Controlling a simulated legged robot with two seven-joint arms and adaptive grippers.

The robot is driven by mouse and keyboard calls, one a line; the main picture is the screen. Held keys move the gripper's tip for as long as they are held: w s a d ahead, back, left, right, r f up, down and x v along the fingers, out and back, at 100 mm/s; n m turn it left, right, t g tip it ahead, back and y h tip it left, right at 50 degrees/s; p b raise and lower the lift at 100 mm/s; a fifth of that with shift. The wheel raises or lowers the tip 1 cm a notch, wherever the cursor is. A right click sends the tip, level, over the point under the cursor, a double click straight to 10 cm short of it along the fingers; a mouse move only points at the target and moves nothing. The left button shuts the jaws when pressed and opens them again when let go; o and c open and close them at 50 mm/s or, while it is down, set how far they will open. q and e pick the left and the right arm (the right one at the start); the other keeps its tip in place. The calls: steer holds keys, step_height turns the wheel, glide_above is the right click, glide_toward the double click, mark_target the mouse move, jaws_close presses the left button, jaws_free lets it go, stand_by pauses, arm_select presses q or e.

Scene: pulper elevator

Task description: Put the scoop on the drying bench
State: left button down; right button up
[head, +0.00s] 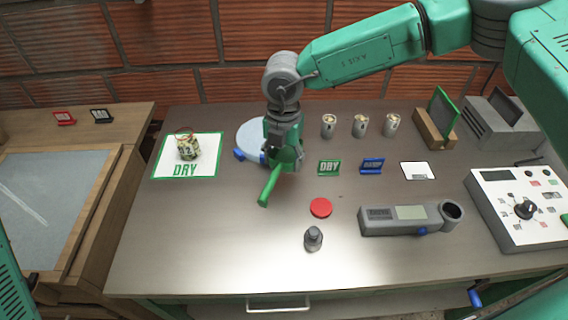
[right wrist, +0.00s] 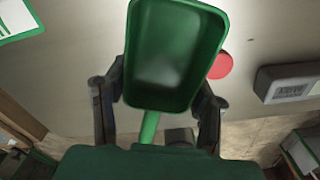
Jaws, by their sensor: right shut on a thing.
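The scoop is green, with a deep rectangular bowl (right wrist: 175,55) that fills the upper middle of the right wrist view. My right gripper (right wrist: 157,115) is shut on it, its dark fingers on either side. In the head view my right gripper (head: 284,150) is over the steel table, left of its middle. The scoop's green handle (head: 268,188) slants down to the left below it; most of the bowl is hidden by the gripper. A wooden bench with a framed grey panel (head: 60,200), which looks like the drying bench, stands at the left. My left gripper is out of view.
A tagged jar (head: 188,146) stands on a green-edged DRY mat (head: 207,160). A round pale plate (head: 252,138) is partly behind my gripper. The table's front left is clear.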

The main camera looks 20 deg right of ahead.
steer(key=shift+w+f, duration=0.1)
steer(key=shift+f, duration=0.35)
glide_above(281, 190)
step_height(281, 190, down, 6)
steer(key=shift+r, duration=0.2)
step_height(281, 190, down, 4)
steer(key=shift+d+r+p, duration=0.15)
steer(key=shift+r+p, duration=0.1)
steer(key=shift+p, duration=0.1)
steer(key=o, duration=1.1)
steer(key=shift+r, duration=0.55)
step_height(281, 190, up, 11)
